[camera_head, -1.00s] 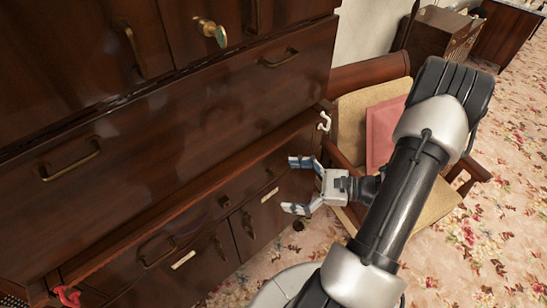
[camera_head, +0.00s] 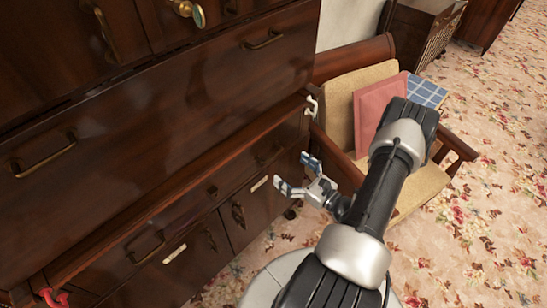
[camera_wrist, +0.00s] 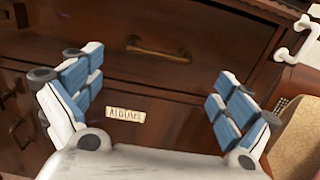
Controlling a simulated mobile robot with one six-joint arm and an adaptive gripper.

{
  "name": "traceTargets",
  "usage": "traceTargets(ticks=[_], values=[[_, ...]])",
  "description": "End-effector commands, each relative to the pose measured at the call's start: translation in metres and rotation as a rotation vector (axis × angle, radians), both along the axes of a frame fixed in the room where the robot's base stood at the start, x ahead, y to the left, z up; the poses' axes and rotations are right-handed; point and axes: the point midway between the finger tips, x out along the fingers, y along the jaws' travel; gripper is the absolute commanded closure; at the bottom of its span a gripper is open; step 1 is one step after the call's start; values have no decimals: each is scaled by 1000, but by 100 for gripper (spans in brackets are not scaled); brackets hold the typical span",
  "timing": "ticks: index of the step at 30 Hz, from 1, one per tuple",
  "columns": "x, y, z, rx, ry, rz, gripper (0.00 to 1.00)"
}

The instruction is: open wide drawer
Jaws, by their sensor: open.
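The dark wooden cabinet has two wide drawer fronts in the head view; I cannot tell which is meant. The upper wide front (camera_head: 150,125) has brass pulls at left (camera_head: 45,155) and right (camera_head: 263,40). The lower wide drawer (camera_head: 185,208) has a left pull (camera_head: 147,247), a central lock plate and a right pull (camera_head: 270,155). Both look shut. My gripper (camera_head: 297,174) is open and empty, before the lower drawer's right end. In the wrist view a brass pull (camera_wrist: 158,48) lies ahead between the spread fingers (camera_wrist: 157,88), apart from them.
Small doors with labels (camera_head: 259,183) sit below the lower drawer. A white hook-like object (camera_head: 311,105) is at the cabinet's right corner and a red one (camera_head: 52,297) at the left. An armchair (camera_head: 425,185) with a pink cushion (camera_head: 375,112) stands close right. Floral carpet (camera_head: 480,255) is clear.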

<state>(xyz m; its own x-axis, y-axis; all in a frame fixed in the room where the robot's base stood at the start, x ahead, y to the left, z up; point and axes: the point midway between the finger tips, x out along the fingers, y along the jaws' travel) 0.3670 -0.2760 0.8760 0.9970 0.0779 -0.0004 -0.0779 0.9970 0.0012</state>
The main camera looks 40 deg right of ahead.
Motion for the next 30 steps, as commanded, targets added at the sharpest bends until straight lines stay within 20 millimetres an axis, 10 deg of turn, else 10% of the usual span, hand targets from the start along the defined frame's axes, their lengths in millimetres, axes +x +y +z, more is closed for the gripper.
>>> traceTargets(ticks=[12, 30], values=[[71, 6, 0, -2, -1, 3, 4], [79, 6, 0, -1, 0, 0, 17]])
